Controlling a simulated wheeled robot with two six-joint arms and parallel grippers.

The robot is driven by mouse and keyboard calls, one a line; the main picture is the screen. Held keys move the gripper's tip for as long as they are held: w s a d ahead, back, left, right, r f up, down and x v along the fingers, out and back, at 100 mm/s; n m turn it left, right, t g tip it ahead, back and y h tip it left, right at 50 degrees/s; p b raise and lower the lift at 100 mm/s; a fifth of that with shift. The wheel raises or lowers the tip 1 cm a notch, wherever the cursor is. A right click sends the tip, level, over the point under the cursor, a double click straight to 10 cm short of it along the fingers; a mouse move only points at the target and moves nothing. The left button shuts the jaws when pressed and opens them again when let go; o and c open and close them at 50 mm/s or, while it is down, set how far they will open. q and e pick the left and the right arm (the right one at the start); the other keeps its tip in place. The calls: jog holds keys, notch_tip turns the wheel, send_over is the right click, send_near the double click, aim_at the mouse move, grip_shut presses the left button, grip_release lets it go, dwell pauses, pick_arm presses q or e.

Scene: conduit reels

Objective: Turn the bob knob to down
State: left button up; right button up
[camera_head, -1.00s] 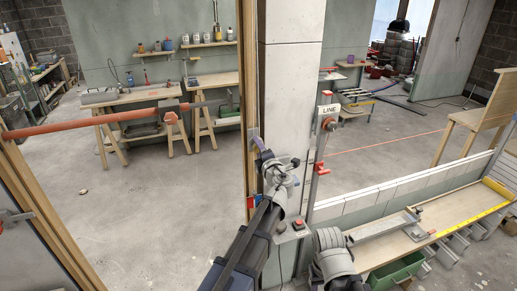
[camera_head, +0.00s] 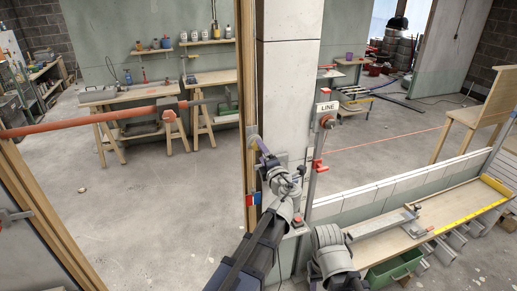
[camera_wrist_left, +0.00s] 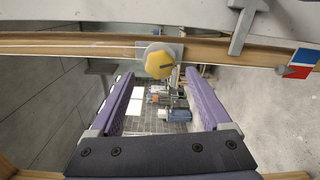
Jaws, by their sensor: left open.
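A yellow knob (camera_wrist_left: 158,62) with a dark pointer line sits on a small metal plate (camera_wrist_left: 176,50) on the wooden post in the left wrist view. The pointer runs from the middle towards the right, slightly upward. No lettering is legible on it. My left gripper (camera_wrist_left: 158,86) is open, its purple fingers apart and empty, with the knob just beyond the fingertips and not between them.
A metal post with a LINE sign (camera_head: 326,107) and red knob (camera_head: 327,122) stands right of the gripper, by the pale column (camera_head: 288,75). A bench (camera_head: 440,218) lies right; open floor lies left.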

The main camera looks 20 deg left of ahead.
pick_arm(q)
jog(key=shift+v, duration=1.15)
jog(key=shift+w+a+m+y, duration=0.1)
jog(key=shift+w+a+m, duration=0.8)
jog(key=shift+m, duration=3.85)
jog(key=shift+w+a+m+y, duration=0.1)
jog(key=shift+w+a+m, duration=0.85)
jog(key=shift+m, duration=3.75)
jog(key=shift+w+a+m+y, duration=0.2)
jog(key=shift+w+m, duration=1.3)
jog(key=shift+m, duration=3.25)
jog(key=shift+a, duration=0.1)
